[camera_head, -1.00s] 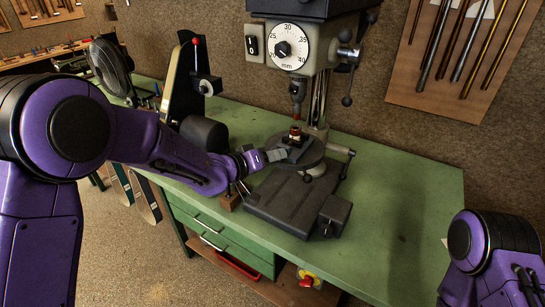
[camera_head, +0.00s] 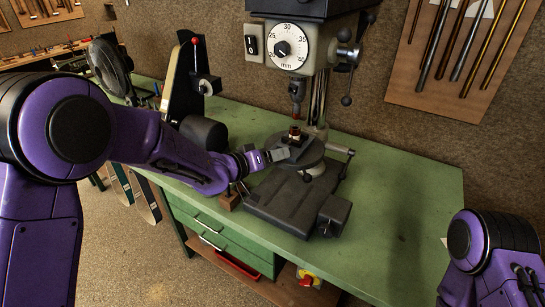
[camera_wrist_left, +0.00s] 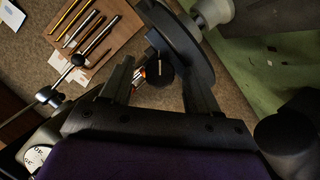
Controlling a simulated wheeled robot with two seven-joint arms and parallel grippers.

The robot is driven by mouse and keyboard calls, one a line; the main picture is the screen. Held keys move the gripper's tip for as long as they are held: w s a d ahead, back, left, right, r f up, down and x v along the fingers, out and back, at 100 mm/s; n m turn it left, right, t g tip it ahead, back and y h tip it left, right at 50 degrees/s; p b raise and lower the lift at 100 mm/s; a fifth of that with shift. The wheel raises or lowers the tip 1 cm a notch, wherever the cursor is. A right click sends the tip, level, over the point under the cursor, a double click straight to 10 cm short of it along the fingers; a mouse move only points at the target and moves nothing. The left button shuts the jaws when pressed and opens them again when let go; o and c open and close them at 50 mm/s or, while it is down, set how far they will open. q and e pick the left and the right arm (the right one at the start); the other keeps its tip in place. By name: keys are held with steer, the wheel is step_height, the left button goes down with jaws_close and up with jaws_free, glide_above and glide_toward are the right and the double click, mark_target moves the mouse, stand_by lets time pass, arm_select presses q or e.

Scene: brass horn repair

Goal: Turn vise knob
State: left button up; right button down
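The vise (camera_head: 297,150) sits on the round table of the drill press, with a small copper-coloured part (camera_head: 294,132) at its top. My left gripper (camera_head: 284,154) is at the vise's left side. In the left wrist view, the dark round vise knob (camera_wrist_left: 160,72) with a pale line on it shows between the two fingers of my left gripper (camera_wrist_left: 158,82). The fingers are apart, with gaps visible beside the knob. The head view hides the knob behind the gripper. Only my right arm shows at the lower right; its gripper is out of frame.
The drill press head (camera_head: 298,45) with its dial hangs above the vise. A handle (camera_head: 340,149) sticks out right of the round table. A belt sander (camera_head: 190,85) stands behind my left arm. The green bench (camera_head: 410,195) is clear on the right.

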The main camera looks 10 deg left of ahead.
arm_select(q)
steer(key=b+v, duration=0.2)
steer(key=v, duration=0.8)
steer(key=shift+s+b, duration=0.2)
steer(key=shift+b, duration=0.15)
steer(key=shift+a+r, duration=0.1)
